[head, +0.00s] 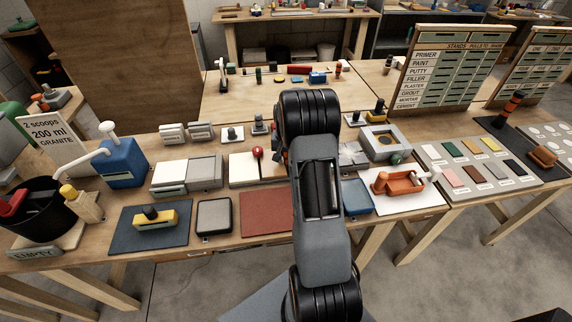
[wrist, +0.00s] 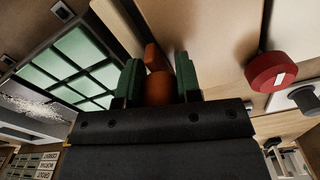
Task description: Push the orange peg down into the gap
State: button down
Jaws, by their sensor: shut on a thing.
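The orange peg (wrist: 158,86) shows in the wrist view between the two green-padded fingers of my gripper (wrist: 158,78). The gripper is shut on it. The peg's far end lies close to a pale board edge; I cannot tell whether it touches the board or sits in a gap. The gap itself is not clearly visible. In the head view my own arm hides the gripper and the peg over the middle of the bench.
A red round knob (wrist: 267,72) and a grey knob (wrist: 306,97) stand right of the gripper. A green-celled tray (wrist: 82,66) lies to the left. In the head view, a red knob (head: 257,153) stands left of my arm and an orange tool (head: 398,183) right.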

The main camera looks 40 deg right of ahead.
jog(key=shift+f, duration=0.4)
dwell(0.3)
jog(key=c, duration=0.9)
grip_release()
jog(key=shift+a, duration=0.15)
jog(key=shift+o, duration=0.9)
jog(key=shift+s+f, duration=0.1)
